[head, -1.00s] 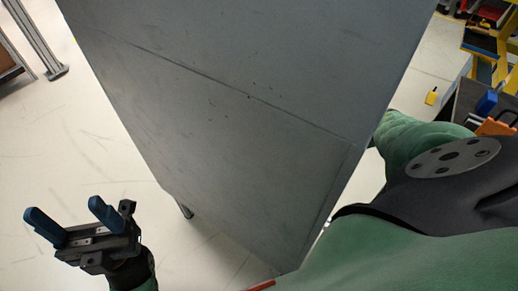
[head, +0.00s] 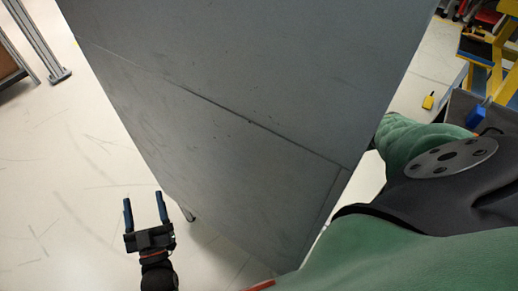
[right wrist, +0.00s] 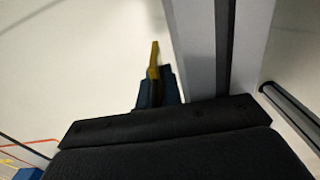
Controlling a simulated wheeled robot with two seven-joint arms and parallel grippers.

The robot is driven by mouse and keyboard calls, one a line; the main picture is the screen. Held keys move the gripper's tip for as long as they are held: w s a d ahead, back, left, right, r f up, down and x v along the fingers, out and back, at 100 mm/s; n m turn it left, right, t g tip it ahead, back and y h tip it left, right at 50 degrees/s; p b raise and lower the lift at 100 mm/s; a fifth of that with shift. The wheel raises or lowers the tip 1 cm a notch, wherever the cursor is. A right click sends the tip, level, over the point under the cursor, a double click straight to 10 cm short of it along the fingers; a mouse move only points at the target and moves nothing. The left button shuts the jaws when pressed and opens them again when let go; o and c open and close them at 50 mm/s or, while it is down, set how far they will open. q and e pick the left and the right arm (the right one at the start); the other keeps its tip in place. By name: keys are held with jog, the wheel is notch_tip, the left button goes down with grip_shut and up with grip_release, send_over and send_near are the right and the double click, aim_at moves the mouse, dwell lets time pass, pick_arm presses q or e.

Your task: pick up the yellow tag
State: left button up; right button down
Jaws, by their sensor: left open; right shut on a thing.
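A narrow yellow piece, which looks like the yellow tag (right wrist: 154,55), stands out beyond the blue fingertips of my right gripper (right wrist: 156,88) in the right wrist view. The fingers are closed on its lower part, which they hide. In the head view only a blue finger part of my right gripper (head: 476,116) shows past my arm; the tag cannot be made out there. My left gripper (head: 146,198) is open and empty, above the pale floor left of the grey panel.
A large grey panel or tabletop (head: 240,90) fills the middle of the head view. A small yellow object (head: 428,101) appears on the floor at right, near a yellow frame (head: 505,60). A metal post (head: 40,40) stands at far left. Pale floor is open at left.

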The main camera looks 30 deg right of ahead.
jog(key=shift+r+p, duration=0.4)
jog(key=shift+r, duration=0.15)
pick_arm(q)
notch_tip(320, 180, down, 22)
jog(key=s+g+y+p, duration=0.1)
jog(key=s+g+y, duration=0.15)
jog(key=g, duration=0.55)
pick_arm(e)
jog(key=shift+r, duration=0.55)
jog(key=shift+r+p, duration=0.4)
jog(key=shift+p, duration=0.05)
jog(key=shift+r+p, duration=1.15)
jog(key=shift+r, duration=0.05)
pick_arm(q)
jog(key=s+f+g+p, duration=0.1)
jog(key=s+f+g, duration=0.6)
jog(key=s+f, duration=0.5)
jog(key=shift+s+a+f, duration=0.3)
jog(key=shift+a+f, duration=0.05)
jog(key=shift+f, duration=1)
pick_arm(e)
jog(key=shift+r, duration=0.7)
